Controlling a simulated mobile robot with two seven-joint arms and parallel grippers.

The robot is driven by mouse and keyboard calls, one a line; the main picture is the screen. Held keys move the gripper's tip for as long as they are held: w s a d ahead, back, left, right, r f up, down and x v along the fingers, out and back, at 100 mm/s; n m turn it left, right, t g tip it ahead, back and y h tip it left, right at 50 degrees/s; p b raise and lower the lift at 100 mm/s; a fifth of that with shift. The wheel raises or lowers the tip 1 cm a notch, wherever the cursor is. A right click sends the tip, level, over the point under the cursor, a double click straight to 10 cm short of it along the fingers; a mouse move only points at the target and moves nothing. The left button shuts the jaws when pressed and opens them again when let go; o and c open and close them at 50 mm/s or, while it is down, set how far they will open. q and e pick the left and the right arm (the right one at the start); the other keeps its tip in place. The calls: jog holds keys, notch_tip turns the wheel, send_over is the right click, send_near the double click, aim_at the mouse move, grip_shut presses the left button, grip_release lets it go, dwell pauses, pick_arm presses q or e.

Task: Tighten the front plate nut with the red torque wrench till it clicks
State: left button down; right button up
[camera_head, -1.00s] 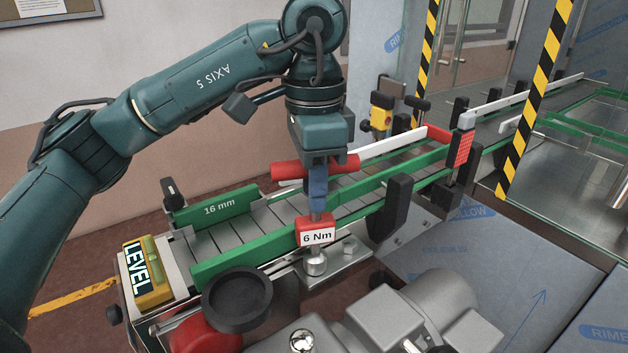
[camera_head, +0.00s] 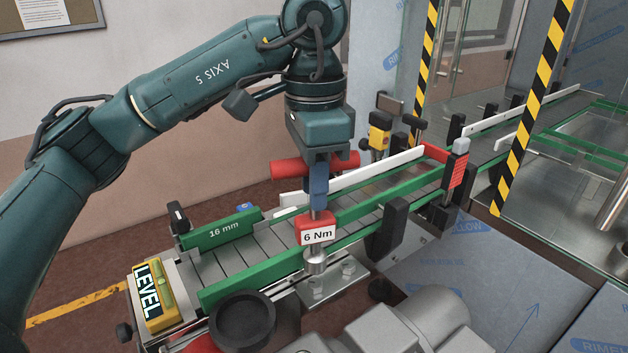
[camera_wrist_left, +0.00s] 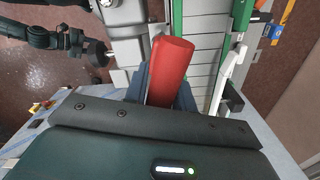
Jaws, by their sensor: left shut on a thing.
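The red torque wrench (camera_head: 290,169) stands upright, its red crossbar handle level and its red block marked "6 Nm" lower on the shaft. My left gripper (camera_head: 319,184) is shut on the handle, its blue fingers on either side. The handle also fills the jaws in the left wrist view (camera_wrist_left: 172,70). The wrench's silver socket (camera_head: 316,261) points down over the metal front plate (camera_head: 338,287). Another nut (camera_head: 348,267) shows to its right. My right gripper is out of view.
The conveyor with green rails (camera_head: 250,279) runs behind the wrench. A yellow "LEVEL" block (camera_head: 153,295) sits at its left end. A black round knob (camera_head: 242,320) and a grey motor (camera_head: 430,315) stand in front. Striped posts (camera_head: 538,95) rise at the right.

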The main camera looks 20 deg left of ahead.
pick_arm(q)
jog(key=shift+r, duration=0.45)
jog(key=shift+n, duration=0.5)
jog(key=n, duration=0.7)
jog(key=shift+n, duration=0.4)
jog(key=n, duration=0.3)
jog(key=shift+b, duration=0.3)
